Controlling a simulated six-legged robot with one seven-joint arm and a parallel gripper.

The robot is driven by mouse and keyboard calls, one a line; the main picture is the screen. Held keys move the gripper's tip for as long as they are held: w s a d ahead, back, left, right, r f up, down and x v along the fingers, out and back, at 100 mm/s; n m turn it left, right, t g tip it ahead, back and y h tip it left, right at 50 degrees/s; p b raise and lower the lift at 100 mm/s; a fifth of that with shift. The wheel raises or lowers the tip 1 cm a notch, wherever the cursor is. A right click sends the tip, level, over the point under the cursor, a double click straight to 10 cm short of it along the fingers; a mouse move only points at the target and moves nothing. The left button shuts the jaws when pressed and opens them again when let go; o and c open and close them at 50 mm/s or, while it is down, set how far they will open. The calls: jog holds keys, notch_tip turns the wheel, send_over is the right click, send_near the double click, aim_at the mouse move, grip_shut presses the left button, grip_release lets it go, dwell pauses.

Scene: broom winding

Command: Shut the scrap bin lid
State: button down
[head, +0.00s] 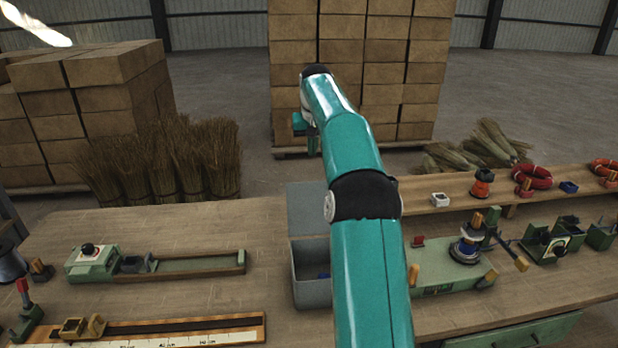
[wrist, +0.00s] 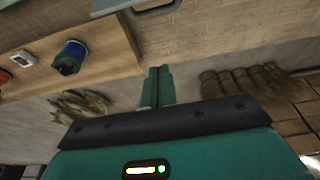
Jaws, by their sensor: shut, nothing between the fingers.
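The scrap bin (head: 311,272) is a grey box at the middle of the workbench, partly hidden behind my arm.
A green vise-like fixture (head: 95,258) and a measuring rail (head: 170,332) lie left of the bin. A green winding device (head: 455,265) stands to the right. A raised shelf (head: 440,192) holds small parts. Broom bundles (head: 165,160) and brown block stacks (head: 385,60) stand behind the bench.

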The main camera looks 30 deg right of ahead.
notch_tip(320, 180, down, 9)
jog(key=s, duration=0.1)
jog(key=shift+s+a, duration=0.2)
jog(key=shift+s, duration=0.05)
dwell(0.6)
jog(key=shift+s+a+r+t, duration=0.2)
jog(key=shift+s+t, duration=0.1)
jog(key=shift+t, duration=0.1)
